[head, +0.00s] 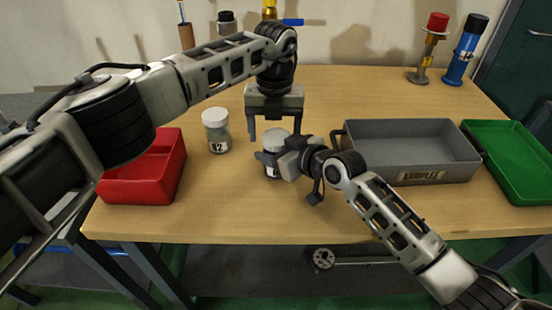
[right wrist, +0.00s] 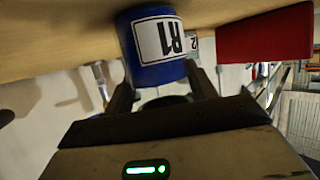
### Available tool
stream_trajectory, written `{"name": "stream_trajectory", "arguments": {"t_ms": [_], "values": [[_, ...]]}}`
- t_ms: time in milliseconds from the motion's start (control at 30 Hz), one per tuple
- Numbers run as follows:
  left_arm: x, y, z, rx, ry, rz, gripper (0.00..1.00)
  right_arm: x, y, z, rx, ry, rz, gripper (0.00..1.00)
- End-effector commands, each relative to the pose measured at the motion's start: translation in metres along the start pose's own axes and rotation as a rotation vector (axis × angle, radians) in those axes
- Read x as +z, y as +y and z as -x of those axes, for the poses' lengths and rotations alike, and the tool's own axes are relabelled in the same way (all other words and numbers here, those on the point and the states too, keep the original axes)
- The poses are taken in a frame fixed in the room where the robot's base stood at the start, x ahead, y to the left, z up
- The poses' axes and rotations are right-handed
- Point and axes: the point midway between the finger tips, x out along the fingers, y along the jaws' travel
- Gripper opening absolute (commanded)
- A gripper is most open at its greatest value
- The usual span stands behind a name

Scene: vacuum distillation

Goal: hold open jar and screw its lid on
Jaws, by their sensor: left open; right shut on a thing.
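A dark blue jar (head: 271,171) with a white label stands upright near the middle of the table. It is large in the right wrist view (right wrist: 150,62), where its label reads R1 upside down. My right gripper (head: 272,160) is shut around the jar from the right, with one finger on each side (right wrist: 160,88). A pale round top (head: 276,136) shows on the jar; I cannot tell whether it is a lid or the open mouth. My left gripper (head: 275,128) points down just above the jar, fingers apart on either side of its top, not visibly touching it.
A grey tray (head: 408,150) and a green tray (head: 510,160) lie to the right. Red-topped (head: 430,45) and blue (head: 465,50) items stand at the back right.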

Motion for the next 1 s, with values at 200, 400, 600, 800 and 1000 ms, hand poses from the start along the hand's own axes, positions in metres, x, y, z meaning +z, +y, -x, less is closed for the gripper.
{"name": "stream_trajectory", "arguments": {"t_ms": [200, 400, 600, 800, 1000], "values": [[-0.001, -0.008, 0.034, -0.016, -0.005, -0.014, 0.78, 0.002, -0.004, -0.001, -0.007, -0.006, -0.003, 0.00], [-0.001, -0.005, 0.043, -0.011, -0.002, -0.008, 0.78, 0.002, -0.002, -0.001, -0.004, -0.005, -0.003, 0.00], [-0.001, -0.004, 0.043, -0.009, -0.003, 0.002, 0.67, 0.002, -0.001, -0.001, -0.002, -0.005, -0.003, 0.00], [-0.001, -0.004, 0.061, -0.010, -0.002, 0.215, 0.67, 0.002, -0.001, 0.000, -0.001, -0.005, -0.002, 0.00], [-0.001, -0.003, 0.076, -0.008, 0.001, 0.418, 0.67, 0.002, 0.000, 0.000, -0.001, -0.005, -0.002, 0.00]]}}
